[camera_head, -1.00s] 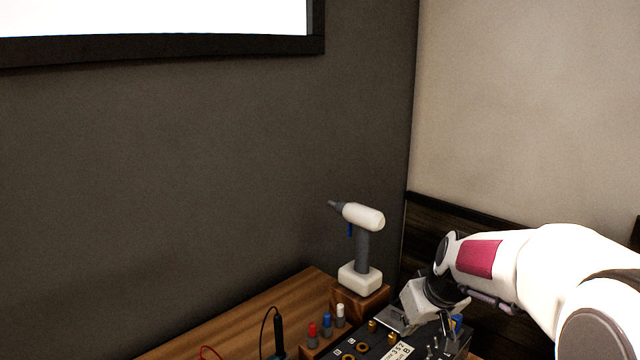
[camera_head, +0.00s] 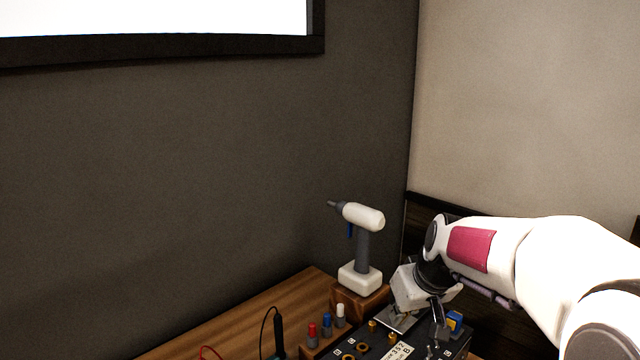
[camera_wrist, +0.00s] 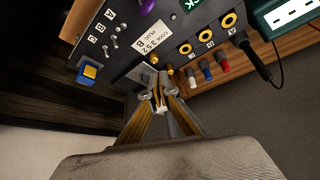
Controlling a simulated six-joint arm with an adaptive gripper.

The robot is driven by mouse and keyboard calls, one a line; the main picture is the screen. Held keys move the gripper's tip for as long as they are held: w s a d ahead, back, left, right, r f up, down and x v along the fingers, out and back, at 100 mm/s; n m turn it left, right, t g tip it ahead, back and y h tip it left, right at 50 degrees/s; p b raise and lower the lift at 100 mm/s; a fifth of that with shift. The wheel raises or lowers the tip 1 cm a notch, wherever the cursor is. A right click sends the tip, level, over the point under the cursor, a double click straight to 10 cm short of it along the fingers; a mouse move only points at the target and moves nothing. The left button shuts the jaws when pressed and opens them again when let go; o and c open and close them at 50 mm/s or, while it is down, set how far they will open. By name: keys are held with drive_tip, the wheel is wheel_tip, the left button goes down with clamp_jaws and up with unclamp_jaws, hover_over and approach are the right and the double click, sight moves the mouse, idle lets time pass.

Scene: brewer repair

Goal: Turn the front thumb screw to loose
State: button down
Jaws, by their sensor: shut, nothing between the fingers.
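Two small brass thumb screws stand on the dark panel (camera_wrist: 118,62). One (camera_head: 373,326) is farther from my arm in the head view and the other (camera_head: 392,338) is lower right. Both also show in the wrist view, one (camera_wrist: 153,58) beside the white label and one (camera_wrist: 169,71) closer to the fingertips. I cannot tell which is the front one. My gripper (camera_wrist: 160,103) is shut and empty, its fingertips just short of the screws and apart from them. In the head view its fingers are partly hidden.
The panel carries toggle switches (camera_wrist: 110,42), a blue-and-yellow button (camera_wrist: 89,72) and brass ring sockets (camera_wrist: 207,45). Red, blue and white plugs (camera_head: 327,322) stand in a wooden block beside it. A white drill-like tool (camera_head: 361,240) stands behind. The wooden table at left (camera_head: 250,325) is mostly clear.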

sight(392, 338)
drive_tip(key=shift+f, duration=0.15)
idle(0.3)
drive_tip(key=shift+f, duration=3.35)
drive_tip(key=shift+w, duration=0.25)
drive_tip(key=shift+d, duration=0.6)
drive_tip(key=shift+w+d+r, duration=0.1)
drive_tip(key=shift+w+d, duration=0.15)
drive_tip(key=shift+s, duration=0.1)
drive_tip(key=shift+s+d, duration=0.2)
drive_tip(key=shift+s, duration=0.05)
